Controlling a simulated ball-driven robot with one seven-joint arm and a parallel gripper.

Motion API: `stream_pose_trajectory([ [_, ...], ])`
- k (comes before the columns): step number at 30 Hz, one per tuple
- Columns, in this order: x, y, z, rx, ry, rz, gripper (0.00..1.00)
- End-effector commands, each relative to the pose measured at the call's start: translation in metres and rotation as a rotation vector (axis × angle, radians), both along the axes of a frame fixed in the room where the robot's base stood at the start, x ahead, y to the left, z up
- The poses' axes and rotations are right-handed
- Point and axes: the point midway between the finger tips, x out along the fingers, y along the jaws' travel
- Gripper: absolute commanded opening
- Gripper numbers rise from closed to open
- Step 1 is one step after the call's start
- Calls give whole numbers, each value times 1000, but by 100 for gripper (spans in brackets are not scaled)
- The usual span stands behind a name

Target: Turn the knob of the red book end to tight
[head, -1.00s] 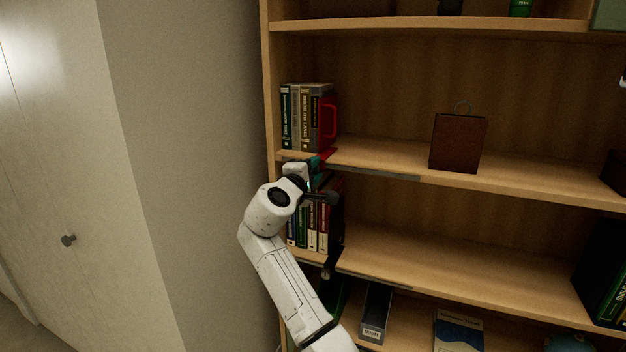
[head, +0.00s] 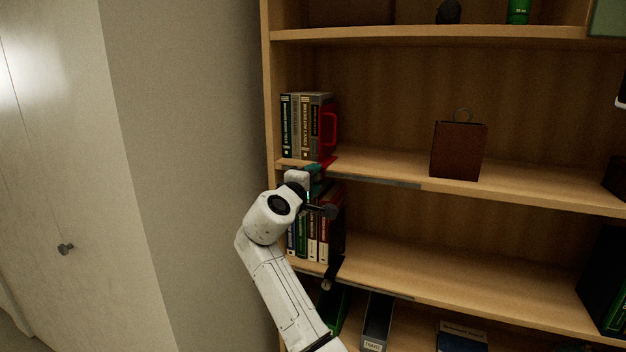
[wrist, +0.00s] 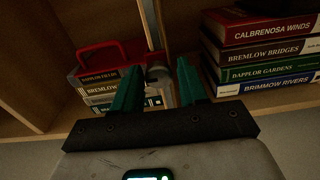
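The red book end (head: 330,128) stands at the right of a short row of books on the middle shelf, with a red part (head: 327,162) at the shelf's front edge. In the wrist view the red book end (wrist: 98,50) appears at the left, turned sideways. A grey knob-like piece (wrist: 158,73) sits near the shelf edge, between the teal fingers of my gripper (wrist: 158,69). The fingers are apart, with visible gaps beside the piece; contact is not clear. In the head view my gripper (head: 316,187) is at the shelf edge, partly hidden by my wrist.
Books (wrist: 262,48) on the shelf below lie close to the right finger. A black book end (head: 333,271) is clamped at the lower shelf edge. A brown box-shaped item (head: 459,150) stands farther right. A wall (head: 185,150) borders the bookcase at left.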

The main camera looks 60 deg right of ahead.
Motion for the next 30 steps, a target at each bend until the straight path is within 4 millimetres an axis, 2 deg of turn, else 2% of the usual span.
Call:
stream_pose_trajectory([
  [4,0,0,1,-1,0,0,55],
  [11,0,1,1,-2,0,0,55],
  [14,0,7,1,-3,0,2,55],
  [17,-1,21,0,-2,0,2,55],
  [24,-4,68,0,-2,0,4,55],
  [30,-7,97,0,-2,-1,2,55],
])
